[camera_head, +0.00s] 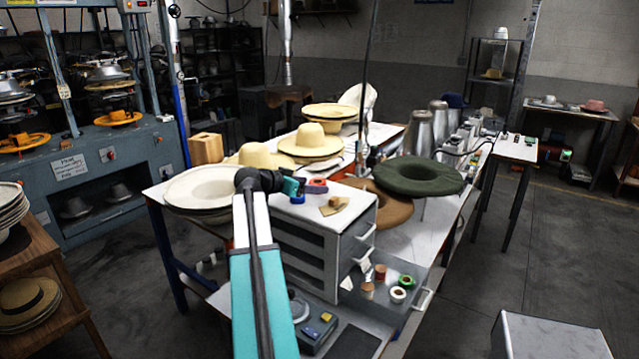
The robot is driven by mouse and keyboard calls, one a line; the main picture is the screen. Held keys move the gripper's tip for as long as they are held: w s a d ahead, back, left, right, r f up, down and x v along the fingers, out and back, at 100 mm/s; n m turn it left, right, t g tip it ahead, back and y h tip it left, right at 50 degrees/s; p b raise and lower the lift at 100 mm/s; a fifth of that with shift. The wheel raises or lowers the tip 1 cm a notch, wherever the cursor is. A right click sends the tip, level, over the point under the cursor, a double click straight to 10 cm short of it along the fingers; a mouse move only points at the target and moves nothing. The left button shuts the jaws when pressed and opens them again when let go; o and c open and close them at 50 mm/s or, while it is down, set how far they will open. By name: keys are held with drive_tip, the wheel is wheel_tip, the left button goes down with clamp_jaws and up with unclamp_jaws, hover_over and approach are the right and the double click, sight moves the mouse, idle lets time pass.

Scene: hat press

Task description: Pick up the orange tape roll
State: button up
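Several small rolls lie in the open clear drawer (418,303) on the right of the white drawer cabinet (300,240). One is a red-orange roll (380,272) at the drawer's back left, which looks most like the orange tape roll. A brown roll (367,291), a cream roll (398,295) and a green roll (406,281) are close by. My gripper (303,187) is over the cabinet top, up and left of the drawer, apart from the rolls. It is small and its fingers cannot be made out clearly among the red and blue pieces there.
A dark green hat (419,175) and a brown hat (385,204) lie behind the drawer. A straw hat (311,141) and pale hat brims (200,188) sit on the table's left. A brown wedge (335,206) lies on the cabinet.

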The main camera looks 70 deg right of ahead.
drive_tip(key=shift+x, duration=1.25)
drive_tip(key=shift+c, duration=0.3)
drive_tip(key=c, duration=1.1)
